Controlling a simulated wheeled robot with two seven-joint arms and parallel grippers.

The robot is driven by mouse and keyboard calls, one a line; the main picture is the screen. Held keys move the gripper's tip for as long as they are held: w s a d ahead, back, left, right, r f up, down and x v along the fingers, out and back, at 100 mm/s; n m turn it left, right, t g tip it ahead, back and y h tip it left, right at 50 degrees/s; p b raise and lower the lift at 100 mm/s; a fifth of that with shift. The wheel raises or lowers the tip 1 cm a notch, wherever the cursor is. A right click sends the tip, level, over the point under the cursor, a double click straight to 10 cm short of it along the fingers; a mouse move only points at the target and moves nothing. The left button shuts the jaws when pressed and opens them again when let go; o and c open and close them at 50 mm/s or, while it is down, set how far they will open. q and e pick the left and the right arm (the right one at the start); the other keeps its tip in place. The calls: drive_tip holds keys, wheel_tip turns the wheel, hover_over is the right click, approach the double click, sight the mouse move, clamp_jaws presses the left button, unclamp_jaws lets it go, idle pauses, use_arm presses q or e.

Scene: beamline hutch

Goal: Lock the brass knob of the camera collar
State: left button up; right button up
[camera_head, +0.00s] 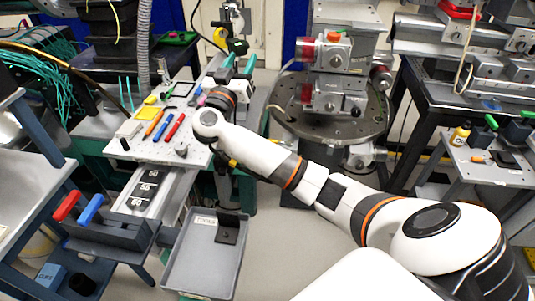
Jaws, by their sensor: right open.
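My right gripper (240,63) is at the upper middle of the head view, at the end of my white arm that comes in from the right. Its two green-tipped fingers are spread apart and point away from me, with nothing seen between them. A small silver and dark upright mount (233,20) stands just beyond the fingertips; it looks like the camera and its collar. The brass knob is too small to make out, and I cannot tell whether the fingers touch the mount. My left gripper is not in view.
A pale perforated board (150,152) left of my forearm carries pens and small parts. A grey tools tray (180,265) sits lower down. A round dark stage (350,125) with red-capped blocks stands right of the gripper. A side table (500,170) is at right.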

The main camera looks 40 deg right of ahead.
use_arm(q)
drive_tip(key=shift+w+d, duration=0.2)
use_arm(e)
drive_tip(key=s+d+f+n+t+y, duration=0.1)
drive_tip(key=f+n+y, duration=0.4)
drive_tip(key=f, duration=0.6)
drive_tip(key=s+d+f+n+t+y, duration=0.1)
drive_tip(key=d+f+n+t+y, duration=0.2)
drive_tip(key=f, duration=0.8)
drive_tip(key=s+d+f+n+t+y, duration=0.1)
drive_tip(key=d+f+n+t+y, duration=0.1)
drive_tip(key=f+n+y, duration=0.5)
wheel_tip(320, 180, down, 5)
drive_tip(key=shift+s+r+n+t+y, duration=0.1)
drive_tip(key=shift+s+n+t+y, duration=0.3)
drive_tip(key=shift+n, duration=0.6)
drive_tip(key=shift+w+d, duration=0.1)
